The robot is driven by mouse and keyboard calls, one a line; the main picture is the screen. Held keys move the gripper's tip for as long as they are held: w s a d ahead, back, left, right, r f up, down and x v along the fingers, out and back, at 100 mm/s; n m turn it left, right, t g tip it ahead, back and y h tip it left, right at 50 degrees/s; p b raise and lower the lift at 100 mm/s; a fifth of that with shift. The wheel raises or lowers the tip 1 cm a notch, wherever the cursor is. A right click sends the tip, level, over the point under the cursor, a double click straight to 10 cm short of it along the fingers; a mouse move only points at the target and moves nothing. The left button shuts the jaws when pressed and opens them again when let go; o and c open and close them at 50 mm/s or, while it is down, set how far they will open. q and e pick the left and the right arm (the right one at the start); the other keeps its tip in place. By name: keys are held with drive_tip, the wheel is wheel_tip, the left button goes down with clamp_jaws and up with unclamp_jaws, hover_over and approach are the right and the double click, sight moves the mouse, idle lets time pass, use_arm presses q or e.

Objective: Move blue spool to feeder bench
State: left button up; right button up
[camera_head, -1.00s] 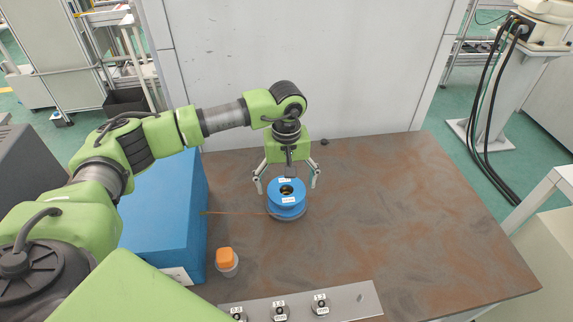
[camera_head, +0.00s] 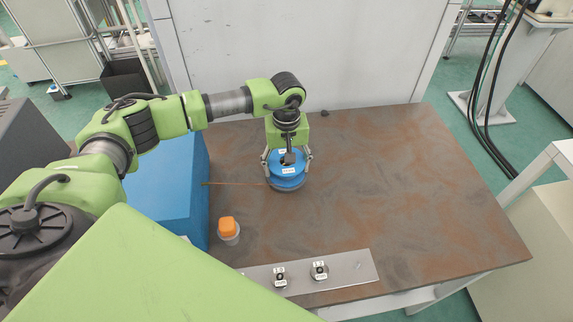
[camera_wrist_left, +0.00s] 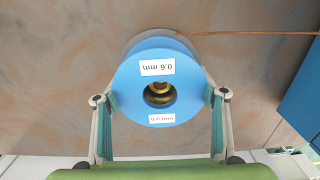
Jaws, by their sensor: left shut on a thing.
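The blue spool (camera_head: 287,173) stands upright on the brown table beside the blue box. In the left wrist view the spool (camera_wrist_left: 190,72) shows its top flange, a central hole with a brass-coloured core, and labels reading 0.6 mm. My left gripper (camera_head: 287,160) is over it from above, its two fingers on opposite sides of the spool. In the left wrist view the gripper (camera_wrist_left: 159,100) is shut on the spool, with the finger pads against its rim. A thin copper-coloured wire (camera_wrist_left: 250,33) runs from the spool toward the blue box. My right gripper is out of view.
The blue box (camera_head: 165,190) stands to the left on the brown table (camera_head: 420,200). A small orange-capped container (camera_head: 228,229) is in front of it. A metal plate (camera_head: 350,268) with labelled knobs lies along the front edge. The table's right side is clear.

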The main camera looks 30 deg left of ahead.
use_arm(q)
drive_tip(key=c, duration=0.6)
drive_tip(key=o, duration=0.5)
drive_tip(key=shift+c, duration=0.2)
drive_tip(key=c, duration=0.5)
drive_tip(key=shift+r, duration=0.1)
drive_tip(key=shift+w+r, duration=0.1)
drive_tip(key=shift+r, duration=0.35)
drive_tip(key=shift+r+p, duration=0.75)
drive_tip(key=shift+r, duration=0.15)
drive_tip(key=shift+r+p, duration=0.75)
drive_tip(key=shift+r, duration=0.95)
